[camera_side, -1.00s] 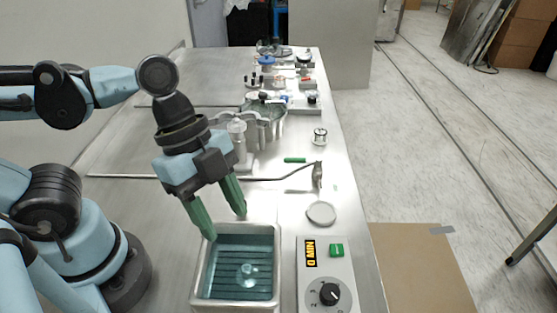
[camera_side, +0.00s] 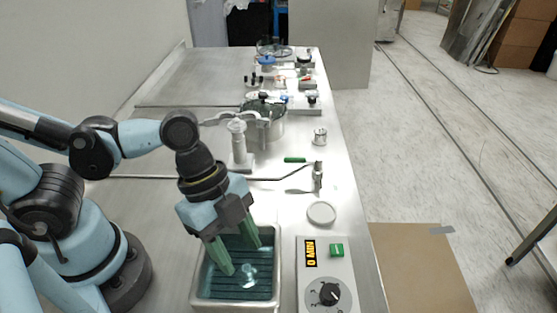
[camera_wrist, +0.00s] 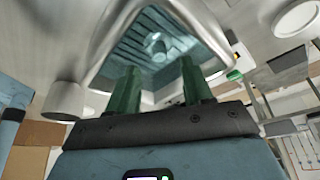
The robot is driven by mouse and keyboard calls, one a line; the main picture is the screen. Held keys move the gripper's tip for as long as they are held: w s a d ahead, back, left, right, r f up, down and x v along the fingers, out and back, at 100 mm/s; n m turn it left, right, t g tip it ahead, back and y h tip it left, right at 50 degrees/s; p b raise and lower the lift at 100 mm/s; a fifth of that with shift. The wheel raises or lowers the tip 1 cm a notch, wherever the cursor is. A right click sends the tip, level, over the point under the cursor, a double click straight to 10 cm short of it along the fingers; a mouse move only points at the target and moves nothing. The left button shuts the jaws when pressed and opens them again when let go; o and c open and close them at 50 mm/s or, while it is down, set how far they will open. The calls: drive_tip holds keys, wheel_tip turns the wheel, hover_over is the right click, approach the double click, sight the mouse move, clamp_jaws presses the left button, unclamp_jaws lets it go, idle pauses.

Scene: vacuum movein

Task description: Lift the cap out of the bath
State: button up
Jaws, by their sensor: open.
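The bath (camera_side: 196,283) is a metal-rimmed basin with teal liquid and a ribbed floor, at the front of the bench. It also shows in the wrist view (camera_wrist: 112,30). The cap (camera_side: 249,274) is a small clear round piece lying in the bath, and it shows near the far end of the bath in the wrist view (camera_wrist: 154,42). My gripper (camera_side: 243,258) has green fingers pointing down over the bath, apart and with nothing between them. Its fingertips are close to the cap, on its left and upper side in the side view. In the wrist view my gripper (camera_wrist: 158,80) stands open.
A control box (camera_side: 325,275) with a dial and "0 MIN" display stands right of the bath. A round pale lid (camera_side: 321,213) lies behind it. A bent metal rod (camera_side: 270,178), a white stand (camera_side: 239,150) and a pot (camera_side: 270,130) stand farther back.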

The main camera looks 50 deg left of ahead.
sight(247, 269)
drive_tip(key=shift+x, duration=1.85)
drive_tip(key=shift+a, duration=0.1)
drive_tip(key=shift+c, duration=0.3)
clamp_jaws()
